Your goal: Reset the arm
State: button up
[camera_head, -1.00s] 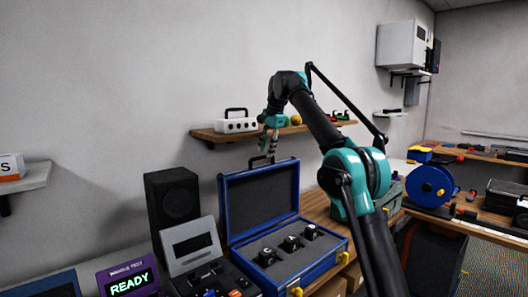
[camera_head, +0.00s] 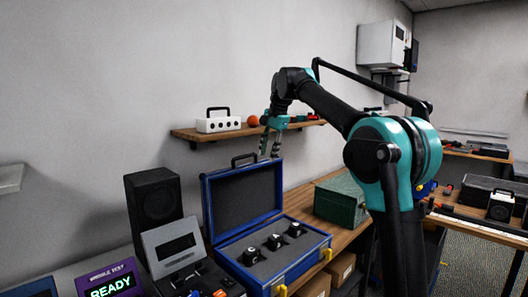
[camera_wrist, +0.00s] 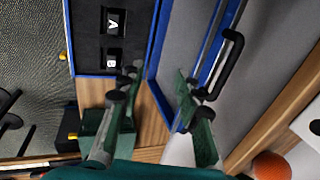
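My gripper (camera_head: 269,152) hangs near the upper right of the blue case's open lid, in front of the wall shelf in the head view. In the wrist view my gripper (camera_wrist: 158,100) has its two fingers spread apart, with nothing between them. My teal and black arm (camera_head: 345,115) is raised and bent, its end pointing down. The open blue case (camera_head: 315,248) stands on the bench below, with several black lettered pieces (camera_head: 274,242) in its grey foam. In the wrist view, pieces A (camera_wrist: 115,21) and B (camera_wrist: 112,58) show.
A wooden shelf (camera_head: 190,133) behind my gripper carries a white block with holes (camera_head: 218,125) and an orange ball (camera_head: 253,121). A dark green box (camera_head: 341,200) stands right of the case. A black speaker (camera_head: 153,198) and a READY display (camera_head: 110,288) are at left.

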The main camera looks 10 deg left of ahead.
jog(key=s+d+f+n, duration=0.1)
jog(key=s+d+f, duration=0.3)
jog(key=d+f, duration=0.25)
jog(key=s+d+f+n+t+h, duration=0.1)
jog(key=s+d+f+n, duration=0.15)
jog(key=d+f, duration=0.45)
jog(key=s+d+f+n, duration=0.1)
jog(key=s+d+f, duration=0.3)
jog(key=d+f, duration=0.3)
jog(key=s+d+f+n, duration=0.1)
jog(key=s+d+f, duration=0.2)
jog(key=s+f, duration=0.4)
jog(key=s+d+f+n+h, duration=0.1)
jog(key=s+d+f, duration=0.2)
jog(key=s+f, duration=0.4)
jog(key=s+d+f+n+t, duration=0.1)
jog(key=s+d+f, duration=0.3)
jog(key=s+f, duration=0.3)
jog(key=s, duration=0.2)
jog(key=shift+s+h, duration=0.3)
jog(key=shift+h, duration=0.1)
